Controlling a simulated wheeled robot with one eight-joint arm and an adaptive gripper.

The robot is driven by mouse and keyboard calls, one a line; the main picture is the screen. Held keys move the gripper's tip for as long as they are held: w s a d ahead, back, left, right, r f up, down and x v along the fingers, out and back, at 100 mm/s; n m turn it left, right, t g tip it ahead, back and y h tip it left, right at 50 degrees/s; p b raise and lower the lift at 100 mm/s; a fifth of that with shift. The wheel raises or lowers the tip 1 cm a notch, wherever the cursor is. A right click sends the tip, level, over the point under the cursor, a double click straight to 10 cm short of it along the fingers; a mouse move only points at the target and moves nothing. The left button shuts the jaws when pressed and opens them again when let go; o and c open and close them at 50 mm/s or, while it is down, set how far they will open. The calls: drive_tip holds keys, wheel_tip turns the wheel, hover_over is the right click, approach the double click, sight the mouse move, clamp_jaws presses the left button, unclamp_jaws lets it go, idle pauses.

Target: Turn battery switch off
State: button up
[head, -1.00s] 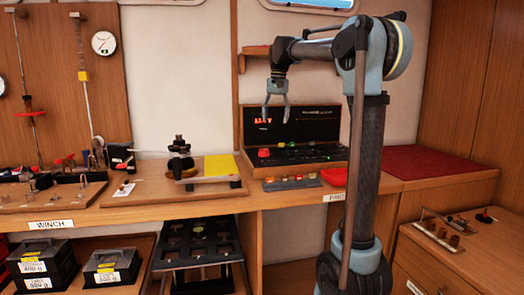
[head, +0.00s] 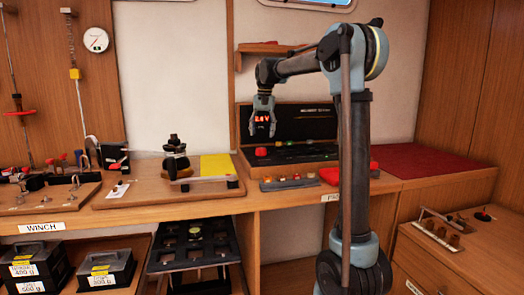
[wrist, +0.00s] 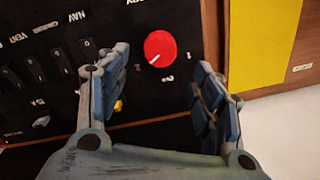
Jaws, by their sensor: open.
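The battery switch is a round red knob (wrist: 161,47) on a black panel in the wrist view, where the panel lettering is upside down. A short white mark on the knob points to its lower left in that view. It also shows as a red knob (head: 261,152) at the left of the panel in the head view. My gripper (head: 262,133) hangs fingers-down above the knob, in front of the panel's upright back with a red lit display. In the wrist view my open gripper (wrist: 160,75) has its fingers either side of the knob's near edge, empty and apparently apart from it.
A row of black rocker switches (wrist: 36,70) and a small yellow part (wrist: 118,106) lie left of the knob in the wrist view. A yellow sheet (head: 217,167) and winch (head: 176,158) stand left of the panel. A row of coloured buttons (head: 290,182) sits in front.

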sight(261, 148)
drive_tip(key=f, duration=0.8)
drive_tip(key=shift+a, duration=0.25)
drive_tip(key=c, duration=1.1)
